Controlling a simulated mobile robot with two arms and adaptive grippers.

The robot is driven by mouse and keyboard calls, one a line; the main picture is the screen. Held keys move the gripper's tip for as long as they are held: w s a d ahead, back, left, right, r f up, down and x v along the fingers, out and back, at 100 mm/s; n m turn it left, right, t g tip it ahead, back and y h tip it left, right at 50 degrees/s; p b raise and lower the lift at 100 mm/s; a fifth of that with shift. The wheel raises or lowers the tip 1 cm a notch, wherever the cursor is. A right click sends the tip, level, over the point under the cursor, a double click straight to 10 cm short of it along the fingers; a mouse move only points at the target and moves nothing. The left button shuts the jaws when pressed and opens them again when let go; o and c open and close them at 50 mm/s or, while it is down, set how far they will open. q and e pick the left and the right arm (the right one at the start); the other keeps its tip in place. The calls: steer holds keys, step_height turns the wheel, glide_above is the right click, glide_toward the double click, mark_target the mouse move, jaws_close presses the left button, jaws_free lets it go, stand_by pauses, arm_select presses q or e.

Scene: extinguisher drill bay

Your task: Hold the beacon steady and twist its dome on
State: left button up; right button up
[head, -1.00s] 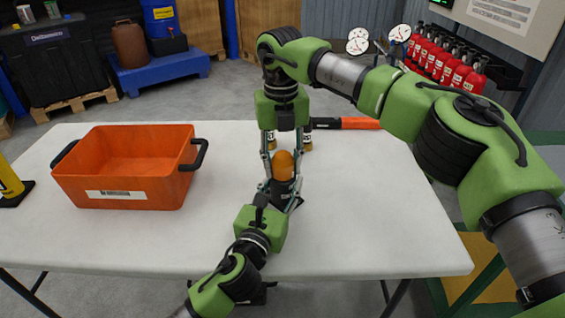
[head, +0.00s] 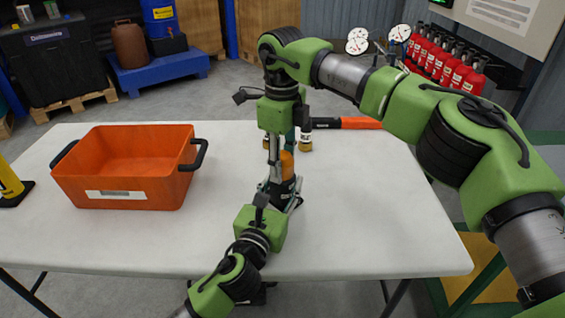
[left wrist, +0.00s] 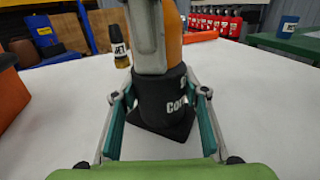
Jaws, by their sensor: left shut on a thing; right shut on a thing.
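The beacon stands upright on the white table, with a black base (head: 276,187) and an orange dome (head: 288,166) on top of it. My left gripper (head: 281,196) is shut on the black base from the near side. In the left wrist view its fingers (left wrist: 160,100) press on both sides of the lettered base (left wrist: 165,95). My right gripper (head: 281,166) points straight down from above and is shut on the dome. One of its fingers covers part of the dome (left wrist: 172,40) in the left wrist view. The dome-to-base joint is partly hidden.
An orange bin (head: 125,196) with black handles stands on the table (head: 370,220) at left. A yellow item (head: 10,182) is at far left. The table's right side is clear.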

mark_target(283, 153)
steer(key=shift+d+n, duration=0.1)
steer(key=shift+n, duration=1)
steer(key=shift+w, duration=0.1)
steer(key=o, duration=1.1)
steer(key=shift+r, duration=0.1)
step_height(283, 153, up, 12)
steer(key=shift+f, duration=0.1)
